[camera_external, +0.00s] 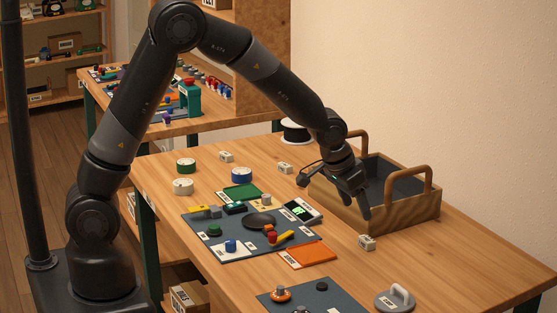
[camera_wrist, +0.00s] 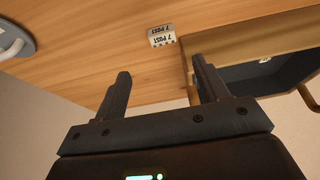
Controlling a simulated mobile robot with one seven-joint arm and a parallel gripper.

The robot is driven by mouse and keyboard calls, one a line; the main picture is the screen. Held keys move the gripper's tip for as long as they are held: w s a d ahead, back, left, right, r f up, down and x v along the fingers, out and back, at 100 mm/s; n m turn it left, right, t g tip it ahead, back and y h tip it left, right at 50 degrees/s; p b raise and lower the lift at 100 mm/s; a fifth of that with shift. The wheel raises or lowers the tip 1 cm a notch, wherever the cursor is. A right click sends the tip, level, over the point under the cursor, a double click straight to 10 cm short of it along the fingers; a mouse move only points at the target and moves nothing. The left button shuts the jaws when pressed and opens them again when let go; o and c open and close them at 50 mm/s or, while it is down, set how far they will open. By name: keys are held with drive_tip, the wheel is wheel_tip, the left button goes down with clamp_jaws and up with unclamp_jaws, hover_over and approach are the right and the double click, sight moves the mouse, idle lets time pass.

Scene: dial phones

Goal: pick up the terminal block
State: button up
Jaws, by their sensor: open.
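A small cream terminal block (camera_external: 367,243) with a label sits on the wooden table, just in front of the wooden tote. In the wrist view it shows as a pale block (camera_wrist: 162,35) marked "7 POST", beyond the fingertips and between them from side to side. My gripper (camera_external: 354,203) is open and empty, above the tote's front left side, apart from the block. In the wrist view the gripper (camera_wrist: 162,70) has both fingers spread with nothing between them. Two similar pale labelled blocks stand farther back, one (camera_external: 226,157) and another (camera_external: 285,168).
The wooden tote (camera_external: 405,217) with raised handles stands close by my gripper. A blue-grey mat (camera_external: 205,249) with several parts lies to the left. A grey suction-cup handle (camera_external: 396,299) stands near the front. The table right of the terminal block is clear.

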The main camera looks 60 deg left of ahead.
sight(367, 239)
drive_tip(key=x, duration=1)
drive_tip(key=shift+a+f, duration=0.25)
drive_tip(key=shift+f, duration=0.05)
drive_tip(key=shift+c, duration=0.5)
drive_tip(key=c, duration=1)
drive_tip(key=shift+o, duration=0.2)
drive_tip(key=shift+r, duration=0.15)
